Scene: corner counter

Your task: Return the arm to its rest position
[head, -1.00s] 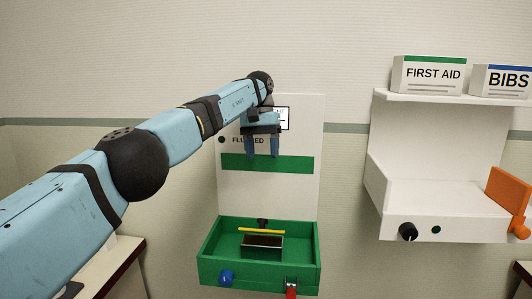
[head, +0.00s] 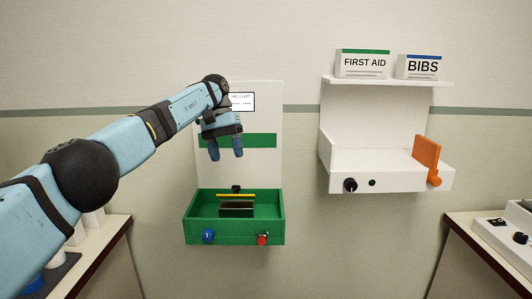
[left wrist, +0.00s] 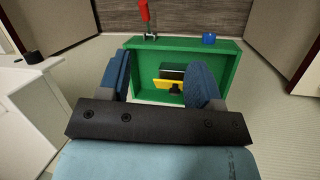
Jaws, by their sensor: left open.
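My left arm (head: 130,150) reaches in from the left in the head view. My left gripper (head: 226,154) is open and empty, with its blue fingers pointing down. In the picture it overlaps the white back panel (head: 240,165) of a wall unit, above its green tray (head: 265,237). In the left wrist view the two fingers (left wrist: 160,68) are spread apart, with the green tray (left wrist: 228,75) beyond them. My right gripper is not in view.
The green tray holds a dark block (head: 237,210) and a yellow bar (head: 236,195). A blue knob (head: 208,236) and a red-tipped switch (head: 262,239) are on its front. A white shelf unit (head: 400,182) with an orange flap (head: 426,156) is right. Counters (head: 100,265) flank below.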

